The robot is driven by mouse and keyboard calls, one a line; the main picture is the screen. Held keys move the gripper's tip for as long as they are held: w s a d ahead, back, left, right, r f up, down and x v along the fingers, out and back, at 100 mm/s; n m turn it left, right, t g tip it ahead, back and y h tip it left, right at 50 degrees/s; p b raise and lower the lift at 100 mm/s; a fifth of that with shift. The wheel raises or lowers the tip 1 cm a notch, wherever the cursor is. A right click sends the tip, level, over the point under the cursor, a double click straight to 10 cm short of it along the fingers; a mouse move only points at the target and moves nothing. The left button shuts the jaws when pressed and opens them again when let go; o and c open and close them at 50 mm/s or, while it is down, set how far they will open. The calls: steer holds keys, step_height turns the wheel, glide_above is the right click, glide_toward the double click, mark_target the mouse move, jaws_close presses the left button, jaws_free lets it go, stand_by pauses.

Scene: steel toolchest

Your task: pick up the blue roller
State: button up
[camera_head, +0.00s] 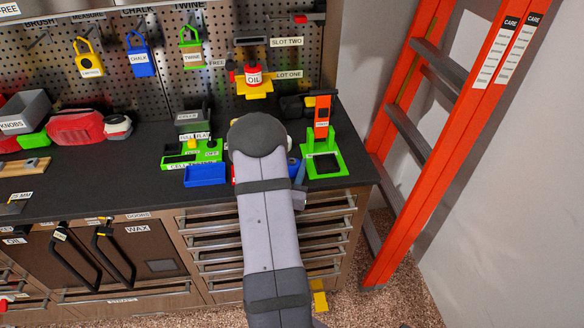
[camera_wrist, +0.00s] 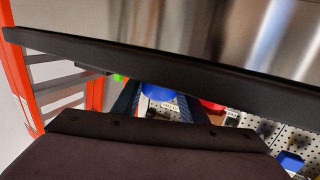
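A small blue piece, which looks like the blue roller (camera_head: 293,165), shows at the right side of my arm on the dark bench, mostly hidden by the arm. In the wrist view a rounded blue thing (camera_wrist: 158,93) shows past the dark bench edge, likely the same roller. Two dark bluish fingers of my gripper (camera_wrist: 160,103) stand apart, one on each side of it. I cannot tell whether they touch it.
A blue tray (camera_head: 205,175) lies left of my arm, and a green stand (camera_head: 325,165) with an orange tool lies right. A red object (camera_wrist: 212,106) shows beside the blue thing. The bench edge (camera_wrist: 170,78) crosses the wrist view. An orange ladder (camera_head: 390,200) stands at right.

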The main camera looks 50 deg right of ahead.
steer(key=shift+r, duration=0.2)
steer(key=shift+r+b, duration=0.4)
steer(key=shift+r, duration=4.45)
steer(key=shift+r, duration=0.1)
